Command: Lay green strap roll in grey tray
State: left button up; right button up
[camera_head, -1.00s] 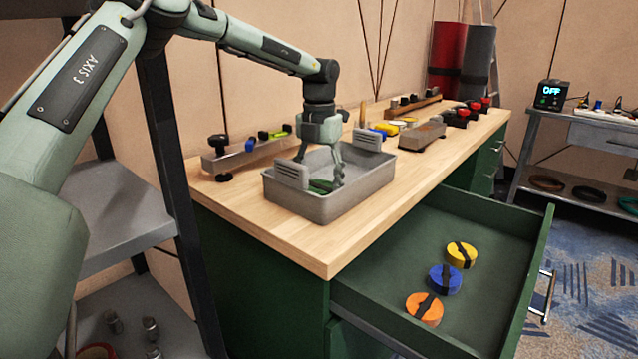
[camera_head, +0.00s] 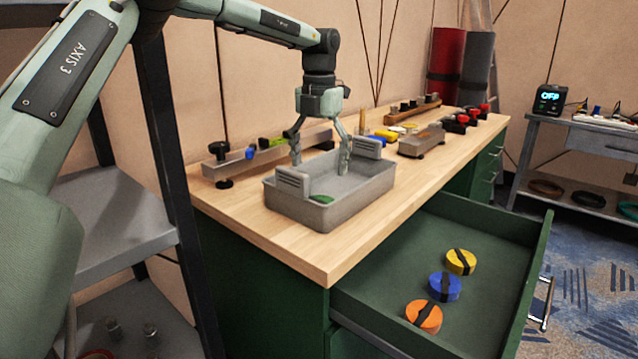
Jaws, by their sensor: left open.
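The green strap roll (camera_head: 321,199) lies inside the grey tray (camera_head: 335,216), near its front left part; only a bit of green shows over the rim. The grey tray stands on the wooden bench top. My left gripper (camera_head: 322,168) is open and empty above the tray, its fingers spread wide, pointing down and apart from the roll. My right gripper is not in view.
An open green drawer (camera_head: 390,290) below the bench holds a yellow (camera_head: 461,262), a blue (camera_head: 445,287) and an orange roll (camera_head: 424,316). Clamps and a grey rail (camera_head: 262,158) stand behind the tray. The bench front edge is clear.

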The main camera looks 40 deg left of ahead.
pick_arm(q)
notch_tip(320, 180, up, 6)
jog(key=shift+r, duration=0.15)
dwell(0.6)
